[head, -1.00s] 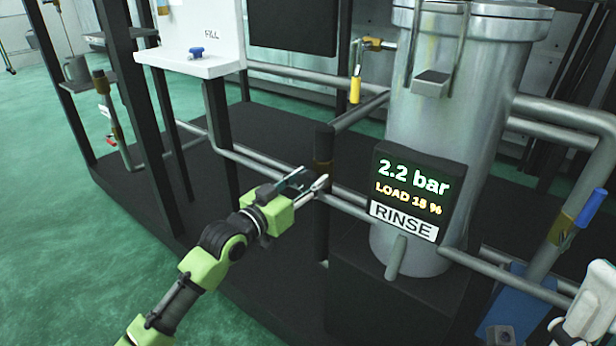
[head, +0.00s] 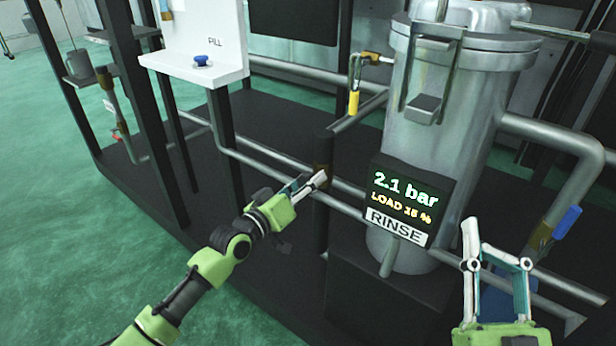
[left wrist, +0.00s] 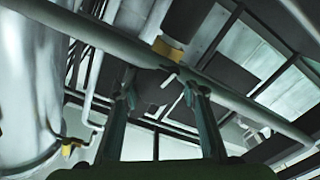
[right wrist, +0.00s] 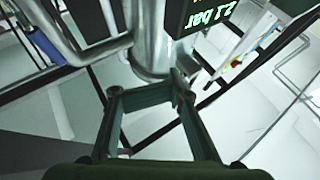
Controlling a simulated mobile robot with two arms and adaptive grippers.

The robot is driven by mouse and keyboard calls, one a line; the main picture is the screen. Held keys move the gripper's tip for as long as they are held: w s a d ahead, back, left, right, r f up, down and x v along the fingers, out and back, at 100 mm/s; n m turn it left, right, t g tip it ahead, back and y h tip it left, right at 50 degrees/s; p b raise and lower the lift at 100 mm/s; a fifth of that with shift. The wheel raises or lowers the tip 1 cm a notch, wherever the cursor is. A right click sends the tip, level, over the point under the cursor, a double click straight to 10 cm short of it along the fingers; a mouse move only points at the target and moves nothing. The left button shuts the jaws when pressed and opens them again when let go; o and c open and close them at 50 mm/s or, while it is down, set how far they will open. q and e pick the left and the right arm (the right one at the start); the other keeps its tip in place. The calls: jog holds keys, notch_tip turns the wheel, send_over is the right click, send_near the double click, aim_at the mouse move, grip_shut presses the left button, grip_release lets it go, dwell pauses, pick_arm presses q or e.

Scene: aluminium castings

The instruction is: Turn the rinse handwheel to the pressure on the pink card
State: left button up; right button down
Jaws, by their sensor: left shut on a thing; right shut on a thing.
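The rinse display (head: 405,201) on the steel vessel reads 2.1 bar, with a small load figure below and a RINSE label. My left gripper (head: 318,182) is at the dark post with a brown band, left of the display. In the left wrist view its fingers (left wrist: 160,88) stand on both sides of a dark round part, which may be the handwheel; no full rim shows. My right gripper (head: 498,240) points upward at the lower right; its fingertips also show in the right wrist view (right wrist: 165,88). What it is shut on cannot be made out. I see no pink card.
The steel vessel (head: 445,105) stands behind the display. Pipes run low across the black skid, and a pipe with a blue handle (head: 567,221) stands at the right. Green floor lies open at left.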

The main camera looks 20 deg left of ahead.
pick_arm(q)
jog(key=shift+n+p, duration=0.3)
jog(key=shift+n, duration=0.6)
pick_arm(e)
jog(key=shift+w+d+f+g+h, duration=0.15)
jog(key=shift+w+f+g, duration=0.3)
jog(key=shift+f, duration=0.45)
jog(key=shift+w+a+f+g+h, duration=0.1)
jog(key=shift+w+f+g+h, duration=0.15)
jog(key=shift+f+g, duration=0.5)
jog(key=shift+w+d+f+g+h, duration=0.1)
jog(key=shift+w+f+g+h, duration=0.15)
jog(key=shift+f, duration=0.8)
jog(key=shift+w, duration=0.1)
pick_arm(q)
jog(key=o, duration=1.1)
jog(key=shift+o, duration=0.2)
jog(key=v, duration=1.2)
